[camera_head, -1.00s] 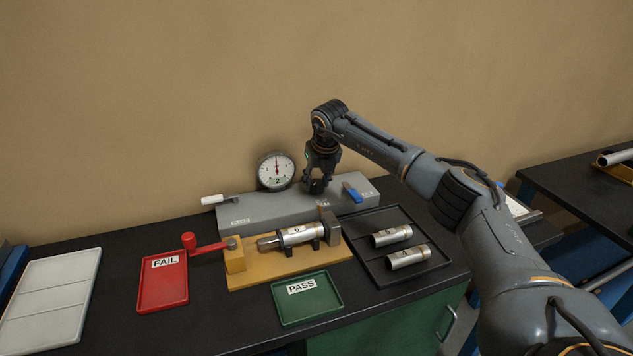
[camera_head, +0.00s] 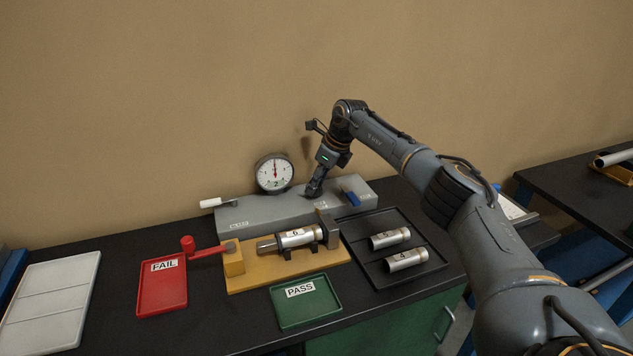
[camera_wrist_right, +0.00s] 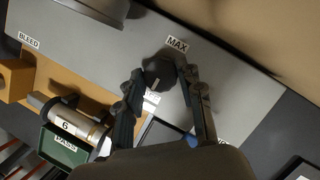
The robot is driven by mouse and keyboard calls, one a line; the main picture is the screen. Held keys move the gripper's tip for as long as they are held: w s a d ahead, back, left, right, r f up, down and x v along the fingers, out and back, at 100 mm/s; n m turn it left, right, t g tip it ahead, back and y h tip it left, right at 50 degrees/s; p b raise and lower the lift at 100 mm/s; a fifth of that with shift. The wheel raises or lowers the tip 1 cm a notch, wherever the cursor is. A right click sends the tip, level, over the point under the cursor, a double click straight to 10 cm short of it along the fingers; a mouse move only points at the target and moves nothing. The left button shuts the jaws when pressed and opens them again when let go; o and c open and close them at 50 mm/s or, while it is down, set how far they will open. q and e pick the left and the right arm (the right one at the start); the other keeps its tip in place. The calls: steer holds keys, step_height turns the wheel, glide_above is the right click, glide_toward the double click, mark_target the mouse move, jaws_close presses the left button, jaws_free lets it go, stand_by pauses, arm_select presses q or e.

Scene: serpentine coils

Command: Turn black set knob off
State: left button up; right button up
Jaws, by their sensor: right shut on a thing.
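The black set knob (camera_wrist_right: 158,72) sits on top of the grey box (camera_head: 262,211), beside a MAX label (camera_wrist_right: 177,44). A light pointer line shows on the knob. My right gripper (camera_wrist_right: 168,76) is shut on the knob, one finger on each side of it. In the head view my right gripper (camera_head: 315,187) reaches down to the box top, tilted, and hides the knob. My left gripper is not in view.
A round dial gauge (camera_head: 274,173) stands behind the box. A white lever (camera_head: 211,203) and a blue lever (camera_head: 351,197) flank the knob. In front are a yellow fixture (camera_head: 240,281) holding cylinder 6 (camera_head: 296,238), a red FAIL tray (camera_head: 162,297), a green PASS tray (camera_head: 310,316) and a black tray (camera_head: 425,283).

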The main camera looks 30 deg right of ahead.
stand_by(0.4)
steer(key=o, duration=0.9)
steer(key=v, duration=1.2)
steer(key=shift+w+d, duration=0.15)
